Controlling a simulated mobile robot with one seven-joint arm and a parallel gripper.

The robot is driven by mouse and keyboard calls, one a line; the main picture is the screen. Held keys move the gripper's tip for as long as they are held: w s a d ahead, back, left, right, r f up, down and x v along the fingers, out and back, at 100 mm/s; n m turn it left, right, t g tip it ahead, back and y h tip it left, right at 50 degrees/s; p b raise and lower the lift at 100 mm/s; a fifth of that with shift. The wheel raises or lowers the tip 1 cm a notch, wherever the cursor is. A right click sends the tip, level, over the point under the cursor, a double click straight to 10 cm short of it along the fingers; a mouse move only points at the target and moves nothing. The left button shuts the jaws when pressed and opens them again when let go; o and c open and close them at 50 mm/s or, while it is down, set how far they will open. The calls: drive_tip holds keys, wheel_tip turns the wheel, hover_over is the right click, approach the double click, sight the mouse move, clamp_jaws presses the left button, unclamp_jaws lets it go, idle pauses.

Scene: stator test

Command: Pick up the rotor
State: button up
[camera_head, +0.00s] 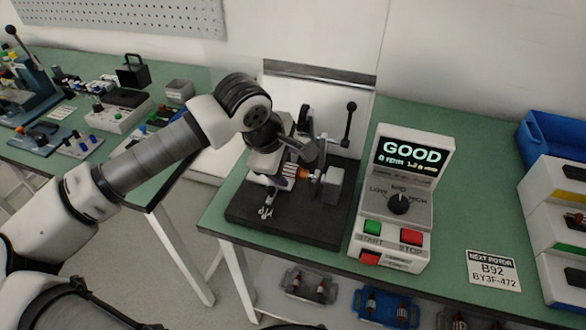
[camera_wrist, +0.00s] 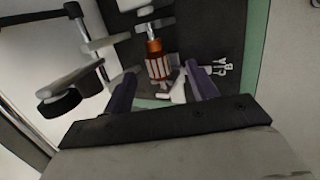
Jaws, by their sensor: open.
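The rotor (camera_wrist: 157,64), with an orange-copper band and a red-and-white striped body on a metal shaft, sits in the test stand. In the head view the rotor (camera_head: 296,172) is partly hidden by my arm's end. My gripper (camera_wrist: 160,70) is open in the wrist view, its two dark fingers pointing at the rotor, one on each side of it in the picture. Contact between fingers and rotor cannot be told. The test stand has a dark base plate (camera_head: 318,222) and an upright lever (camera_head: 349,124).
A control box (camera_head: 411,186) reading "GOOD" stands right of the stand. A label card (camera_head: 492,269) lies on the green bench. A blue bin (camera_head: 556,135) sits on drawers at the right. Bins with rotors (camera_head: 310,285) are on the shelf below. Another cluttered bench is at left.

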sight(292, 169)
drive_tip(key=shift+p+x, duration=0.8)
drive_tip(key=shift+x, duration=1.55)
drive_tip(key=shift+w+r, duration=0.15)
drive_tip(key=shift+w, duration=0.05)
drive_tip(key=c, duration=1.2)
